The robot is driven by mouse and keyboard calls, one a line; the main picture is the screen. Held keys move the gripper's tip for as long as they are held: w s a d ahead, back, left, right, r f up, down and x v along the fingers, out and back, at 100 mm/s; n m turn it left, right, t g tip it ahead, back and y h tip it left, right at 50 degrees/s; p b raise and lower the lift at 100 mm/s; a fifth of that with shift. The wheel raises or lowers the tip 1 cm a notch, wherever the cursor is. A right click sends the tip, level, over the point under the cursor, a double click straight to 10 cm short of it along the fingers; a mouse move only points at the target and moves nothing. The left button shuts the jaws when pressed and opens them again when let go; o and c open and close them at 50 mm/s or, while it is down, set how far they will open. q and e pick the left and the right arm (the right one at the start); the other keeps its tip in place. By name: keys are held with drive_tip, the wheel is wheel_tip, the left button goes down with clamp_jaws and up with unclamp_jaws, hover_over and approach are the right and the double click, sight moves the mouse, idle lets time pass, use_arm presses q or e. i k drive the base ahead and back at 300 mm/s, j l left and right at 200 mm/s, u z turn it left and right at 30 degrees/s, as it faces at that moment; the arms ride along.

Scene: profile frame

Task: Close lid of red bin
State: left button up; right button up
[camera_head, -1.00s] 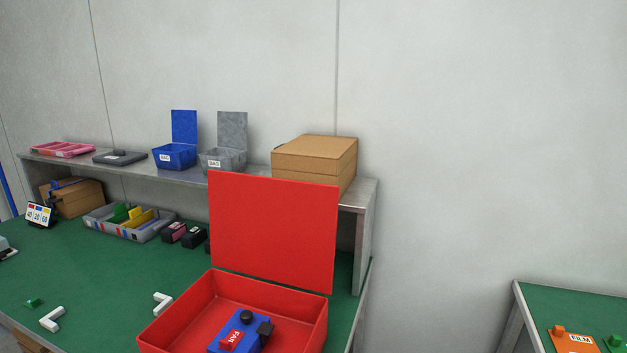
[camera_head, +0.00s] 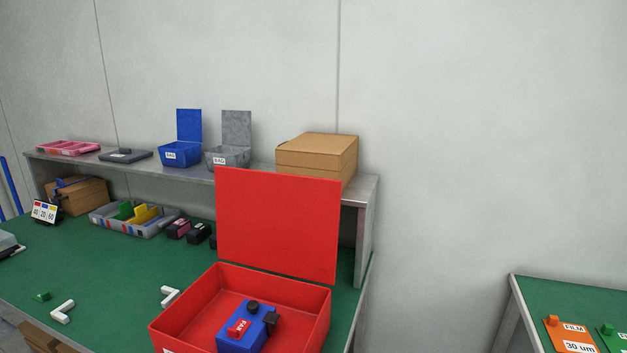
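The red bin (camera_head: 313,319) stands at the near right end of the green-topped bench. Its flat red lid (camera_head: 278,224) stands open, upright at the bin's far side. Inside the bin lies a blue block-like item (camera_head: 232,343) with black knobs and a red labelled part. The near side of the bin is cut off by the bottom of the picture. Neither of my grippers is in view.
A grey shelf (camera_head: 366,192) runs behind the bin and holds a cardboard box (camera_head: 316,158), a blue bin (camera_head: 180,154) and a grey bin (camera_head: 227,157). White L-shaped pieces (camera_head: 63,311) lie left of the bin. Another green table (camera_head: 560,291) is at the right, beyond a gap.

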sight(283, 223)
drive_tip(key=j+z, duration=0.15)
drive_tip(key=j, duration=0.4)
drive_tip(key=j+z, duration=0.1)
drive_tip(key=j, duration=0.5)
drive_tip(key=j+z, duration=0.15)
drive_tip(key=j, duration=0.4)
drive_tip(key=j+z, duration=0.1)
drive_tip(key=j, duration=0.5)
drive_tip(key=j+z, duration=0.15)
drive_tip(key=j, duration=0.4)
drive_tip(key=k+j+z, duration=0.1)
drive_tip(key=j, duration=0.45)
drive_tip(key=k+j+z, duration=0.15)
drive_tip(key=j, duration=0.4)
drive_tip(key=k+j+z, duration=0.1)
drive_tip(key=j, duration=0.45)
